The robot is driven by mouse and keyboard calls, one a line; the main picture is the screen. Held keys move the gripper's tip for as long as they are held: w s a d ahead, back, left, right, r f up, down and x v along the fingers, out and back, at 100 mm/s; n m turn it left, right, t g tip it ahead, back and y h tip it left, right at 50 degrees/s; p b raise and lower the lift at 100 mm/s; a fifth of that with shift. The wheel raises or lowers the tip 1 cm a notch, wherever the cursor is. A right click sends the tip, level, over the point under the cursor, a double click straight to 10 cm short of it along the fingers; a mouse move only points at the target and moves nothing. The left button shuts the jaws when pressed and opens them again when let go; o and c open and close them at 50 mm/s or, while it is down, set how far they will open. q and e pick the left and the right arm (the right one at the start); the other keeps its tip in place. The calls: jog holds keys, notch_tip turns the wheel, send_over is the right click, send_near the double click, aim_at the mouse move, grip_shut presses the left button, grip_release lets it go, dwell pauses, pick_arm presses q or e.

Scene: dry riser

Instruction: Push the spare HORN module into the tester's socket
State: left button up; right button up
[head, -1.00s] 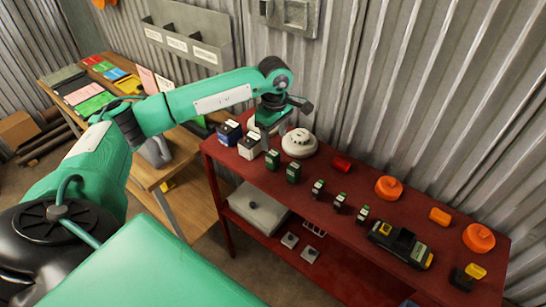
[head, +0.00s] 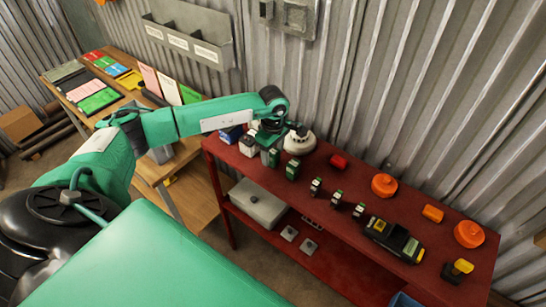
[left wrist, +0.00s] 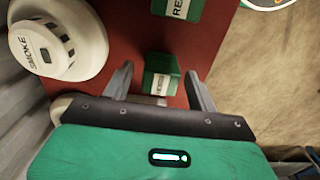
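My left gripper (head: 270,146) is over the back left part of the red bench, at the left one of two dark green modules. In the left wrist view its fingers (left wrist: 159,78) are open, one on each side of a green module (left wrist: 161,76), with gaps between. A second green module (head: 292,170) stands just to the right; its label in the left wrist view begins "RE". A black and yellow device (head: 394,240), possibly the tester, lies further right. My right gripper is not in view.
A corrugated wall stands behind. A wooden table (head: 158,172) is at left.

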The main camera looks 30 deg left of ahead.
pick_arm(q)
jog(key=c, duration=0.9)
